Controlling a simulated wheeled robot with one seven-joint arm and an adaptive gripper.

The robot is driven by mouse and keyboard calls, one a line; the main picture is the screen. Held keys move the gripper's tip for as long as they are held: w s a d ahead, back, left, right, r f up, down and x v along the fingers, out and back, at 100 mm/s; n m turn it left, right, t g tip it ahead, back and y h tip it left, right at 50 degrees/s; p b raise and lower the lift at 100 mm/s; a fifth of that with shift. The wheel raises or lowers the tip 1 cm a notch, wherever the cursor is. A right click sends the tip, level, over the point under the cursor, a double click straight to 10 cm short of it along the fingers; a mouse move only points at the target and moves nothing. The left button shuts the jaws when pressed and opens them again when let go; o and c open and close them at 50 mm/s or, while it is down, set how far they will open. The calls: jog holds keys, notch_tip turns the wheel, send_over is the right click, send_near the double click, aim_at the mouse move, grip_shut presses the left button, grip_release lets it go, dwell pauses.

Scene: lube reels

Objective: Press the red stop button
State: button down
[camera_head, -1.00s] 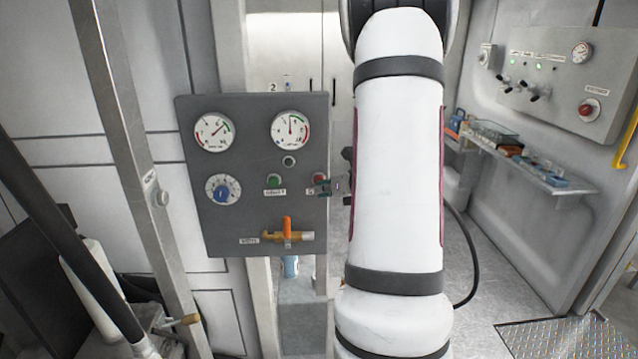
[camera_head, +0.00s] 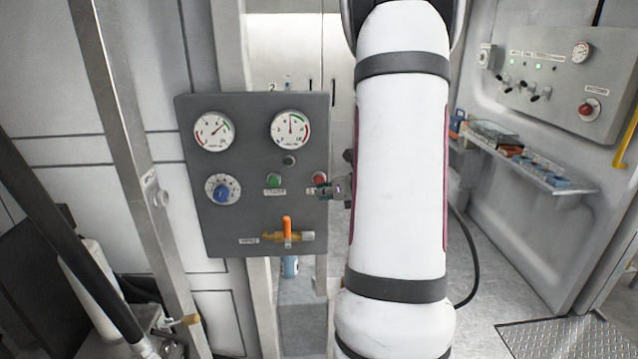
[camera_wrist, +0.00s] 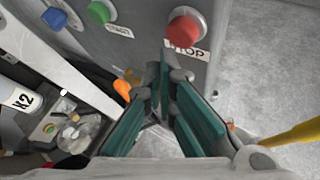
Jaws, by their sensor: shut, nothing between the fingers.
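The red stop button (camera_head: 319,179) is on the right edge of a dark grey gauge panel (camera_head: 262,222). In the wrist view the round red button (camera_wrist: 185,26) stands out from the panel, with a white STOP label (camera_wrist: 187,50) under it. My gripper (camera_head: 324,191) is shut and empty, just below and beside the button in the head view. In the wrist view its green fingers (camera_wrist: 166,66) come together below the label, apart from the button in the picture. The exact depth gap cannot be told. My white arm hides the area right of the panel.
A green button (camera_head: 274,181) and blue knob (camera_head: 222,190) are left of the stop button. An orange-handled valve (camera_head: 287,229) is below. Another panel with a red knob (camera_head: 587,108) hangs on the right wall above a shelf (camera_head: 545,180). The floor there is clear.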

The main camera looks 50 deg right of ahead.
jog(key=shift+s+a, duration=1.65)
jog(key=shift+a, duration=0.3)
jog(key=w+a+r+n+g+y, duration=0.15)
jog(key=a+r+n+y, duration=0.25)
jog(key=a+n, duration=0.85)
jog(key=a+r+n+g+y, duration=0.35)
jog(key=a+n, duration=0.45)
jog(key=a, duration=0.9)
jog(key=s+a+n+g+h, duration=0.1)
jog(key=s+a+n+h, duration=0.1)
jog(key=s+n, duration=0.5)
jog(key=s+a+r+n+g+h, duration=0.1)
jog(key=s+a+n+h, duration=0.2)
jog(key=s+n, duration=0.4)
jog(key=a+n, duration=0.1)
jog(key=n, duration=0.5)
jog(key=shift+a+r+g, duration=0.2)
jog(key=shift+a+g, duration=0.05)
jog(key=shift+g, duration=0.15)
